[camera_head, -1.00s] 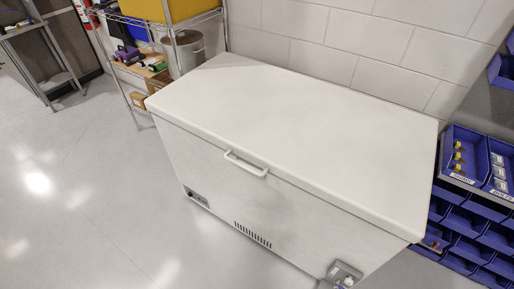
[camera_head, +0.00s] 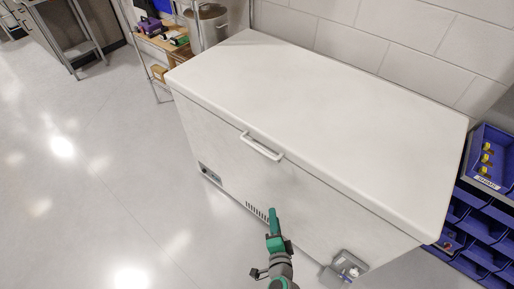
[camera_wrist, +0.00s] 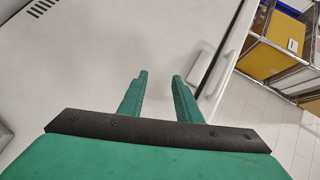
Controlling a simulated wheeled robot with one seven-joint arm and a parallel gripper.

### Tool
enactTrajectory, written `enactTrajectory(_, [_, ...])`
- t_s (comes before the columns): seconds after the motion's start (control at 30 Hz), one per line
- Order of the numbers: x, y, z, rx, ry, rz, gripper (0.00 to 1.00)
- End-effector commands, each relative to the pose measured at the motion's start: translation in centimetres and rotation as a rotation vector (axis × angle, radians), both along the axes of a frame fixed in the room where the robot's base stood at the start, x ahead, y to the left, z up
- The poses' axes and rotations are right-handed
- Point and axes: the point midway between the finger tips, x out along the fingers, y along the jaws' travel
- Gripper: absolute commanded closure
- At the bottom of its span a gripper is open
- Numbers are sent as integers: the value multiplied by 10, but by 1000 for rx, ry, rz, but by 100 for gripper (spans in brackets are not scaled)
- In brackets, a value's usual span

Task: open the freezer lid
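The white chest freezer (camera_head: 215,135) stands against the wall, and its lid (camera_head: 330,110) is shut. A white bar handle (camera_head: 262,147) sits at the middle of the lid's front edge. My gripper (camera_head: 273,215) is in front of the freezer, below the handle in the head view. In the wrist view my gripper (camera_wrist: 160,82) has its two green fingers apart with nothing between them. The handle (camera_wrist: 217,66) shows there just right of the right finger, and the freezer front (camera_wrist: 100,50) fills the left. I cannot tell whether the finger touches the handle.
A wire shelf with a metal pot (camera_head: 207,22) stands left of the freezer. Blue bins (camera_head: 485,165) stand at its right. A small grey box (camera_head: 345,268) is at the freezer's lower right front. The floor (camera_head: 90,190) at the left is clear.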

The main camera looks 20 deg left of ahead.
Motion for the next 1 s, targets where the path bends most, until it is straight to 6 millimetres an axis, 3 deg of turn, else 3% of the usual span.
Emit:
enactTrajectory(0.03, [22,6,10,64,-3,24,69])
enactTrajectory(0.1, [46,16,23,156,6,67,69])
enactTrajectory(0.3, [99,39,73,375,23,210,69])
enactTrajectory(0.43, [118,48,101,463,32,287,69])
enactTrajectory(0.6, [128,53,121,516,39,344,69])
enactTrajectory(0.77, [135,61,124,527,41,357,69])
enactTrajectory(1.0, [161,90,121,524,41,357,69])
